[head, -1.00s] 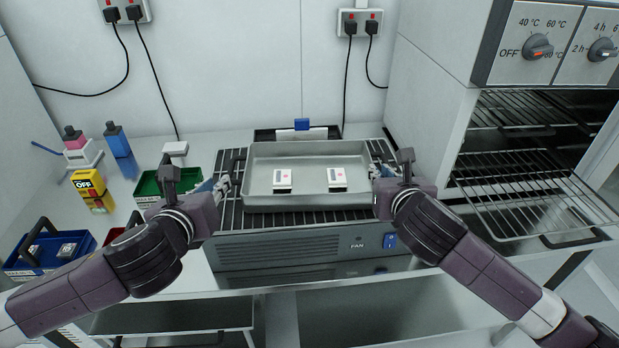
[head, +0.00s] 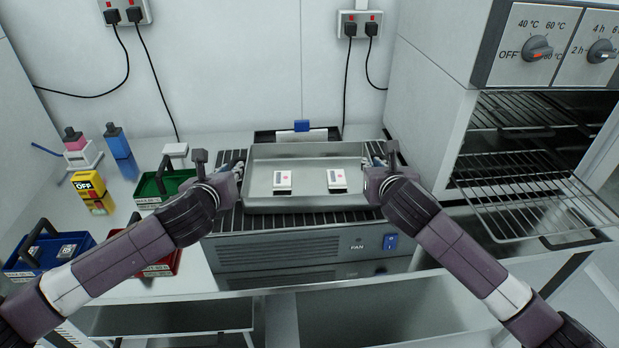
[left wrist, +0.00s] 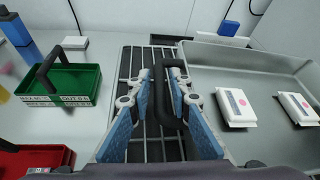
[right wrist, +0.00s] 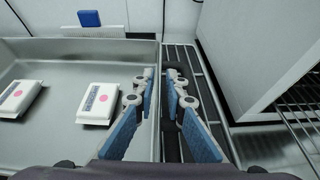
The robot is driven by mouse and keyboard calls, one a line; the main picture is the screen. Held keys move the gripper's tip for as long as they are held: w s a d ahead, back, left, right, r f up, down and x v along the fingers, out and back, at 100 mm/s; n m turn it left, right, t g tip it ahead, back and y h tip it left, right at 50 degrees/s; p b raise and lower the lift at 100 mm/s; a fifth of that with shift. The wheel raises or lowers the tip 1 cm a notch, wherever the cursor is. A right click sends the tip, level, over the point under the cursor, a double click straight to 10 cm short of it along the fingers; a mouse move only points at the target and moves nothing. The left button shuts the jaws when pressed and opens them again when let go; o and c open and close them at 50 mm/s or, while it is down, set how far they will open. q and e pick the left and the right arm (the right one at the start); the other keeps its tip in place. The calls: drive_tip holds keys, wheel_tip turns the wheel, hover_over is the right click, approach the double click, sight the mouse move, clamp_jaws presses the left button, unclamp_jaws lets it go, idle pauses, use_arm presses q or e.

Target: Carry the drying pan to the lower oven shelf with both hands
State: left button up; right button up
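The drying pan (head: 308,188), a shallow grey metal tray holding two white packs, sits level on the black rack of the fan unit. My left gripper (head: 236,160) is at its left end. In the left wrist view its blue fingers (left wrist: 161,76) are open, on either side of the pan's dark loop handle (left wrist: 160,100). My right gripper (head: 370,163) is at the right end. In the right wrist view its fingers (right wrist: 161,78) are open around the other dark handle, partly hidden by a finger. The lower oven shelf (head: 520,190) is a wire rack extending from the open oven at right.
The upper oven rack (head: 510,112) lies above the lower shelf. The oven's side wall (head: 430,110) stands right of the pan. Green (head: 160,188), blue (head: 45,250) and red (head: 165,265) carriers and a yellow timer (head: 88,184) stand at left.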

use_arm(q)
drive_tip(key=shift+w, duration=0.2)
clamp_jaws()
idle(0.4)
